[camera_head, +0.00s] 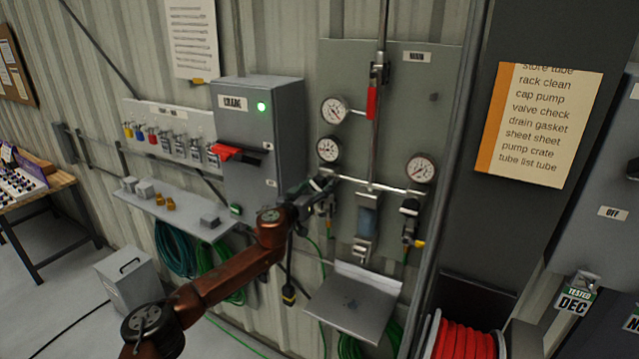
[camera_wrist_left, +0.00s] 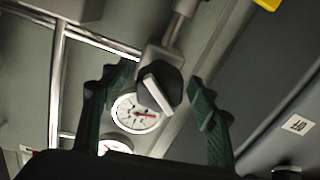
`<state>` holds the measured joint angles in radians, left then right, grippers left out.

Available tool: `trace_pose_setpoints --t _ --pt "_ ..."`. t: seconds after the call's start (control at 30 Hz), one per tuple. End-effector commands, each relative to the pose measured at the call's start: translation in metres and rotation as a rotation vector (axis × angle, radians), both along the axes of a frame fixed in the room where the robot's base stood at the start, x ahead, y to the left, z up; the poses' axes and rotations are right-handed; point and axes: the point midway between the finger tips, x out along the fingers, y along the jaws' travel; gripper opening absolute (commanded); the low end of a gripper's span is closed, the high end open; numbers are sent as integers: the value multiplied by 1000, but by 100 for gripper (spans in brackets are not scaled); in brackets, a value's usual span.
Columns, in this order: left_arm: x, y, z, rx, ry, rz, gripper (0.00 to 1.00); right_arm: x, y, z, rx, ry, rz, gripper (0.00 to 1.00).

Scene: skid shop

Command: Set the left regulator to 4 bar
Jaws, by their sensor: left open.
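The left regulator is mostly hidden behind my gripper in the head view, under the left dial gauge (camera_head: 328,149). My left gripper (camera_head: 318,187) reaches to it from the left. In the left wrist view, a black knob (camera_wrist_left: 146,98) with a pale grip bar sits between the two green fingers of my left gripper (camera_wrist_left: 160,88). The fingers are open, with a gap visible on the right side of the knob. A white gauge with a red needle (camera_wrist_left: 137,114) shows behind the knob; its reading is too small to tell. My right gripper is out of view.
The grey panel (camera_head: 345,70) also carries an upper gauge (camera_head: 335,111), a red handle (camera_head: 372,103), a right gauge (camera_head: 421,169) and a right regulator (camera_head: 410,207). A metal shelf (camera_head: 350,305) juts out below. A grey cabinet (camera_head: 250,175) stands left, a dark column right.

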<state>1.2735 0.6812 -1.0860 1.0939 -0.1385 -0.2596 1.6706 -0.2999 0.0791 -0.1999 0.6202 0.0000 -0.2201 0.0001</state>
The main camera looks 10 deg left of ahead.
Motion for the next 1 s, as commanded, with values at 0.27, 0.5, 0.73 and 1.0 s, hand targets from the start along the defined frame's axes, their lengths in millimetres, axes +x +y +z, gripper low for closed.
trace_pose_setpoints --t 0.27,0.5,0.73,1.0 --pt "9 -4 -1 2 0 -1 55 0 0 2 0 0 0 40" --pt "9 -4 -1 1 1 0 53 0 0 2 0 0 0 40" --pt "9 -3 -1 1 1 0 37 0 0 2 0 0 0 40" --pt "9 -3 -1 1 1 1 18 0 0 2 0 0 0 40"
